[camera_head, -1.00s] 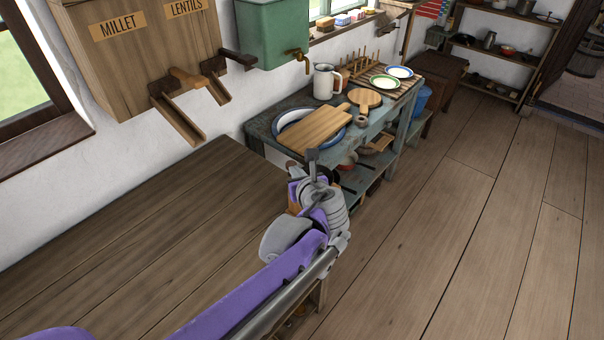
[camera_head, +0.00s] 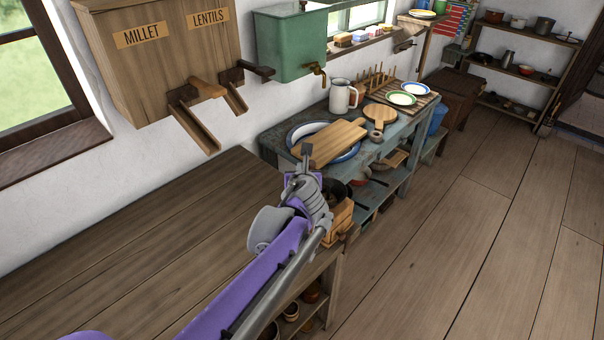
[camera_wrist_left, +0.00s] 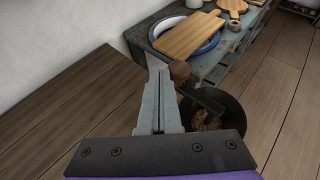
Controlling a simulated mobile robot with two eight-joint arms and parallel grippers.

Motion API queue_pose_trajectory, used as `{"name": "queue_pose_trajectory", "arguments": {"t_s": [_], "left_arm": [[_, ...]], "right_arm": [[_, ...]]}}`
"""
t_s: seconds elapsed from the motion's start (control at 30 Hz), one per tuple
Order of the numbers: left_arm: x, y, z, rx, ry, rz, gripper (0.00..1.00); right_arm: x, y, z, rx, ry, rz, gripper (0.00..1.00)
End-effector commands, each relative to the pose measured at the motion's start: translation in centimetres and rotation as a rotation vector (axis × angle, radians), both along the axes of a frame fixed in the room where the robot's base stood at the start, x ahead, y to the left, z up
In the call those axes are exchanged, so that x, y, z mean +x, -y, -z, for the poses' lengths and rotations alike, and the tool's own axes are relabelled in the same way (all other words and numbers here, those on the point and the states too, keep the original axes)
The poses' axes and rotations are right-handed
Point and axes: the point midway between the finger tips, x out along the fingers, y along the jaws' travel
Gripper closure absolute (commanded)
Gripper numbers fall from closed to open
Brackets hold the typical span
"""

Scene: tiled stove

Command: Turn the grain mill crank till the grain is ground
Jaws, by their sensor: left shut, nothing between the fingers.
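The grain mill stands at the right end of the near wooden table, partly hidden behind my left arm. Its light wooden body (camera_head: 340,215) shows in the head view. In the left wrist view its dark round hopper (camera_wrist_left: 238,112) holds brown grain (camera_wrist_left: 207,120). The dark crank arm (camera_wrist_left: 205,100) reaches over the hopper to a brown round knob (camera_wrist_left: 180,72). My left gripper (camera_head: 307,152) is shut and empty. In the left wrist view its fingertips (camera_wrist_left: 156,64) are just left of the knob; I cannot tell whether they touch. My right gripper is out of view.
The near table (camera_head: 150,245) is bare to the left. A wall bin (camera_head: 160,60) marked millet and lentils hangs above it with chutes. Beyond the mill, a blue-grey bench (camera_head: 275,140) carries a cutting board (camera_head: 333,142), plates and a jug (camera_head: 342,96). Floor is clear to the right.

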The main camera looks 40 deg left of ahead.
Motion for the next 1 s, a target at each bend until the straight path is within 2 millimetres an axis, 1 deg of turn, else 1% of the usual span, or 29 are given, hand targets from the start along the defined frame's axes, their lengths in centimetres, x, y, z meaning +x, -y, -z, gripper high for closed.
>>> {"name": "queue_pose_trajectory", "arguments": {"t_s": [0.1,0.4,1.0], "left_arm": [[0.6,-0.3,0.0,0.0,0.0,0.0,1.0],[1.4,-0.6,0.0,0.0,0.0,0.0,1.0],[1.6,-0.6,0.0,0.0,0.0,0.001,1.0]], "right_arm": [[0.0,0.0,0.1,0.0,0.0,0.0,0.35],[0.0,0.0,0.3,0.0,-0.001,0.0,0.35],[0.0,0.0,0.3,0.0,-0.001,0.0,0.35]]}}
